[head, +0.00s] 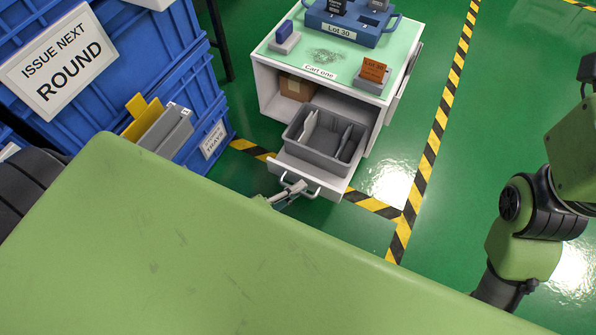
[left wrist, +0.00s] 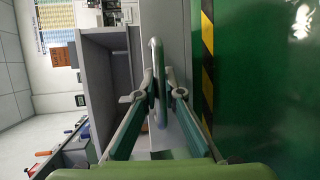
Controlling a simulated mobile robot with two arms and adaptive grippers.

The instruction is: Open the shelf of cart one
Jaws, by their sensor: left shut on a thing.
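Cart one (head: 320,73) is a white cart with a green top and a "Cart one" label, at the upper middle of the head view. Its shelf (head: 326,186) is pulled out toward me and carries a grey divided bin (head: 318,155). A metal handle (head: 299,184) is on the shelf's front; it also shows in the left wrist view (left wrist: 158,70). My left gripper (head: 285,195) is at the handle. In the left wrist view my left gripper (left wrist: 158,93) has its fingers on both sides of the handle, shut on it. My right gripper is out of view.
A blue "Lot 30" tray (head: 350,25) and an orange card (head: 374,70) stand on the cart top. A cardboard box (head: 297,88) sits inside the cart. Blue crates (head: 130,75) fill the left. Green floor (head: 460,190) is clear at the right.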

